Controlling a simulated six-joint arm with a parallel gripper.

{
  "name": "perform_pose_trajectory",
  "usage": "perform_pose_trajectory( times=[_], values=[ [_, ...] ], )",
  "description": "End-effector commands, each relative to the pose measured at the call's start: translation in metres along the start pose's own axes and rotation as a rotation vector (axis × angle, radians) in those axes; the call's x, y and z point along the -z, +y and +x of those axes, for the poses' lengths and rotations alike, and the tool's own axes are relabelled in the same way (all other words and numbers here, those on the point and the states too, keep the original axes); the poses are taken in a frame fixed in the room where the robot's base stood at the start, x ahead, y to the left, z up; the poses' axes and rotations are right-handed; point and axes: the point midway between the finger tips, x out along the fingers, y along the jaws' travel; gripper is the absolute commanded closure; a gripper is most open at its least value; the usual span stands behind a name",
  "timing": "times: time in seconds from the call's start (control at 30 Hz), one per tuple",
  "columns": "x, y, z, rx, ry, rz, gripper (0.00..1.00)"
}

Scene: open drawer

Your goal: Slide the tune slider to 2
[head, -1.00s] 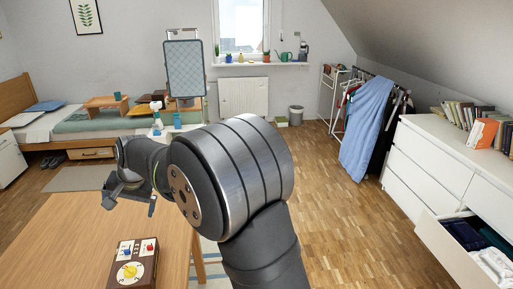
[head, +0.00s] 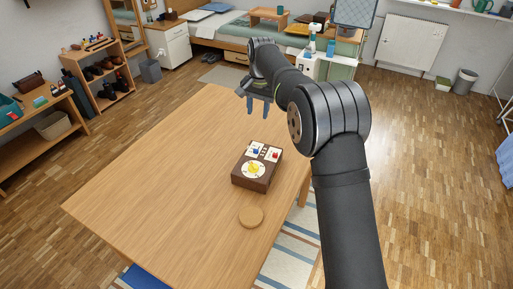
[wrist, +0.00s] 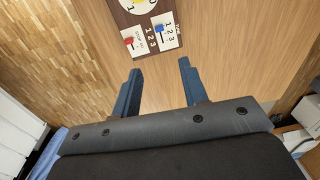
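A dark brown box (head: 257,176) lies on the wooden table in the head view. Its top has a yellow dial (head: 254,169), a blue slider knob (head: 256,151) and a red slider knob (head: 275,155). The wrist view shows part of the box at the top, with the blue knob (wrist: 160,28) and red knob (wrist: 128,41) on white plates beside printed numbers 1, 2, 3. The small labels are too blurred to tell which slider is tune. My gripper (head: 258,111) is open and empty, above the table and beyond the box; its fingers (wrist: 160,66) are apart and touch nothing.
A round wooden disc (head: 251,216) lies on the table (head: 150,190) in front of the box. The table is otherwise clear. Shelves with shoes (head: 100,75) stand at the left, a bed (head: 235,35) at the back.

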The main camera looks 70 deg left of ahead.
Motion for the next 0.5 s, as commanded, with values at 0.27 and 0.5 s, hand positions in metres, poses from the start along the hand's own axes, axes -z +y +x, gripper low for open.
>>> perform_pose_trajectory(
  times=[0.27,0.5],
  values=[
    [0.004,-0.011,0.015,-0.069,-0.032,-0.012,0.6],
    [0.002,-0.008,0.046,-0.071,-0.035,-0.012,0.6]
  ],
)
